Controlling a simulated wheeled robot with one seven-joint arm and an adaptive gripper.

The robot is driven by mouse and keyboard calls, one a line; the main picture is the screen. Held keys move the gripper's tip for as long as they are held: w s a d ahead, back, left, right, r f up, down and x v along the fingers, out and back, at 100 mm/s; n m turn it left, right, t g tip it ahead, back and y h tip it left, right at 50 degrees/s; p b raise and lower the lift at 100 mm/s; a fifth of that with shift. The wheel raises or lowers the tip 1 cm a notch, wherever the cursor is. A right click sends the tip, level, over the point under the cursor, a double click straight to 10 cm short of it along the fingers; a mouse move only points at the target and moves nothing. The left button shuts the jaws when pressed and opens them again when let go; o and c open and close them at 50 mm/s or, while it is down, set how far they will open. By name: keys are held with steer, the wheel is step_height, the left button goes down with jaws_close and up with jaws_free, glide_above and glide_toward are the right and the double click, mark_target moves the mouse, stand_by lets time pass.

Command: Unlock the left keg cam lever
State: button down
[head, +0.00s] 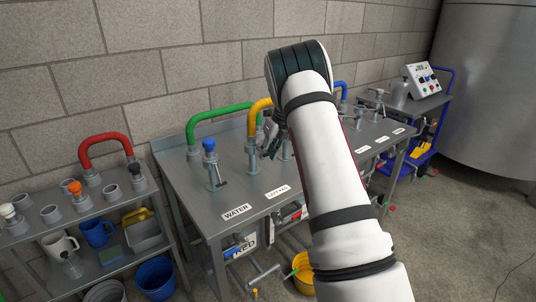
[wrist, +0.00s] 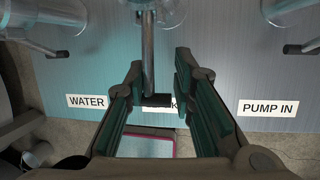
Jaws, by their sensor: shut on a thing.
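The left keg cam lever (wrist: 148,50) is a grey metal bar with a black tip in the wrist view. It points down the picture from its fitting at the top edge, above a label (wrist: 175,104) of which only a K shows clearly. My gripper (wrist: 160,62) is shut on the lever, with one green-padded finger on each side. The left finger is close to the bar; contact at the right finger is hard to see. In the head view my gripper (head: 276,138) is over the bench behind the left keg label (head: 278,191), and my arm hides most of the lever.
The WATER fitting with a blue cap (head: 210,160) stands left on the steel bench (head: 185,212). Green (head: 222,110) and yellow (head: 259,112) hoses arch close to my gripper. In the wrist view, the WATER lever (wrist: 45,48) and PUMP IN lever (wrist: 300,48) flank it.

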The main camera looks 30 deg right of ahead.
steer(key=shift+w+a+f, duration=0.1)
steer(key=shift+a+f, duration=0.15)
steer(key=shift+a, duration=0.75)
steer(key=c, duration=1.1)
jaws_free()
steer(key=shift+a+r, duration=0.1)
steer(key=shift+o, duration=0.2)
steer(key=shift+d+r, duration=0.1)
steer(key=shift+d, duration=0.1)
steer(key=shift+d, duration=0.15)
steer(key=shift+r, duration=0.2)
steer(key=v, duration=1.1)
steer(key=shift+r, duration=0.25)
steer(key=shift+d, duration=0.15)
steer(key=shift+c, duration=0.5)
